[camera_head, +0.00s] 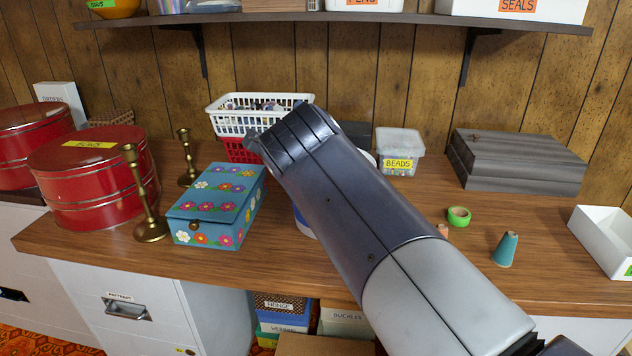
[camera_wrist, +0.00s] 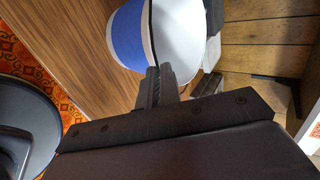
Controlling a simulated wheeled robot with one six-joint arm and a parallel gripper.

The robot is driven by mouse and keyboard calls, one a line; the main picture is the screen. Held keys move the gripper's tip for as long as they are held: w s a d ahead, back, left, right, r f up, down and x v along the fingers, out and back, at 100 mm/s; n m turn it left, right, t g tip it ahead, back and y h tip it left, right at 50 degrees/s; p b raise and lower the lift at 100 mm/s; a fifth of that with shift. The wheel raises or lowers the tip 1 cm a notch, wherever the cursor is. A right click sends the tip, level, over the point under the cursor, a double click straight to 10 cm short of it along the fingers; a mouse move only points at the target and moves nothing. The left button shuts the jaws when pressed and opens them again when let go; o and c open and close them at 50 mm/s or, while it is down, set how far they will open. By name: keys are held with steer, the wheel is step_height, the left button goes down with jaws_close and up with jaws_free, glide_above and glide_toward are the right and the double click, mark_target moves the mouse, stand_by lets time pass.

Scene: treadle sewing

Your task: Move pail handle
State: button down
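The pail (camera_wrist: 128,38) is at the top middle of the wrist view, with a blue outside, a pale rim and a white inside. A thin dark strip (camera_wrist: 149,30), perhaps its handle, runs across the pail's rim down to my fingers. My gripper (camera_wrist: 158,75) is right at the pail's rim, with its fingers close together. I cannot tell whether they are shut on the strip or apart. In the head view my arm hides most of the pail; only a blue sliver (camera_head: 303,223) shows. The fingertips are hidden there.
On the wooden table (camera_head: 400,262) a flowered blue box (camera_head: 213,213) and brass candlesticks (camera_head: 149,205) stand left of my arm. White and red baskets (camera_head: 262,112) are behind it. A beads tub (camera_head: 400,150), green tape (camera_head: 458,215) and a teal cone (camera_head: 506,248) are on the right.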

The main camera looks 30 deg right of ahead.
steer(key=shift+s+f, duration=0.1)
steer(key=shift+f, duration=0.05)
stand_by(0.4)
steer(key=c, duration=1.6)
jaws_free()
